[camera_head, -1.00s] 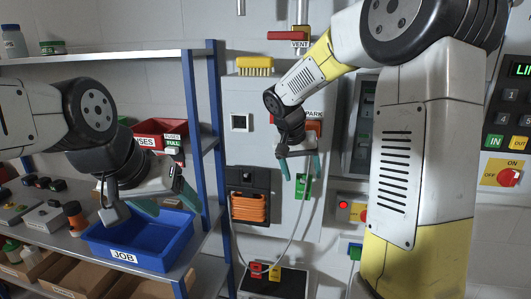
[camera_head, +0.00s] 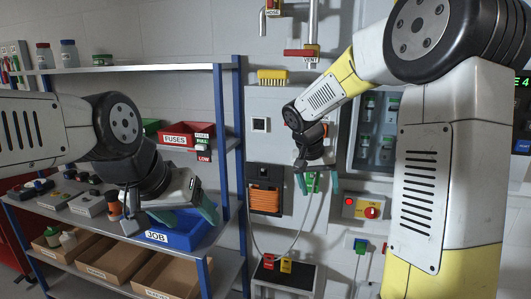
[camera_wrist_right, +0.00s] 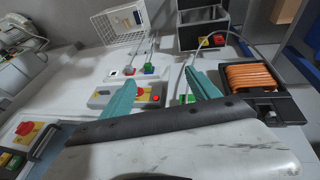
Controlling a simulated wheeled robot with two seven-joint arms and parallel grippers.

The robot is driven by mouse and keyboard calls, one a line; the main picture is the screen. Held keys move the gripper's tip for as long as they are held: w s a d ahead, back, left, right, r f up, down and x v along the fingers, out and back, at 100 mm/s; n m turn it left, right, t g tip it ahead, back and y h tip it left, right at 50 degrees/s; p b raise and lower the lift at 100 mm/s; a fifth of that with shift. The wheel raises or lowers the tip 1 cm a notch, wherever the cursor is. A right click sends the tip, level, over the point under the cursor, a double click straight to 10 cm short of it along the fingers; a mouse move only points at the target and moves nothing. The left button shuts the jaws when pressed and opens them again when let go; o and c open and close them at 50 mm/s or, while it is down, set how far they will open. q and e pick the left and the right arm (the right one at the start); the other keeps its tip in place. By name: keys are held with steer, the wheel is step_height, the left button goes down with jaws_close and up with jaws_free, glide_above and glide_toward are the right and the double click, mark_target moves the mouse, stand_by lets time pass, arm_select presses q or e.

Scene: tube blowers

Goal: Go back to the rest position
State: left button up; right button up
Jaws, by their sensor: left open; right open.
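My left gripper (camera_head: 187,213) is open, its teal fingers pointing down in front of the blue JOB bin (camera_head: 185,238) in the head view. No object shows between its fingers. My right gripper (camera_head: 318,185) is open in front of the grey wall panel, near a green tag. In the right wrist view (camera_wrist_right: 160,85) its two teal fingers are spread apart with nothing held between them. Whether either gripper touches anything behind it cannot be told.
A blue-posted shelf (camera_head: 225,150) stands at the left with a red FUSES bin (camera_head: 178,140) and cardboard boxes (camera_head: 110,262). An orange cable coil (camera_head: 265,200), red VENT handle (camera_head: 299,53) and button box (camera_head: 362,207) are on the wall. Cables hang below my right gripper.

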steer(key=s+r+n+t+y, duration=0.1)
steer(key=s+r+y, duration=0.1)
steer(key=s, duration=0.9)
steer(key=s+a+r+n+t+y, duration=0.1)
steer(key=s+r+n+t+y, duration=0.1)
steer(key=s, duration=1)
step_height(320, 180, up, 3)
steer(key=shift+s+f+y, duration=0.2)
steer(key=shift+s+y, duration=0.1)
steer(key=shift+y, duration=0.4)
steer(key=shift+a, duration=0.1)
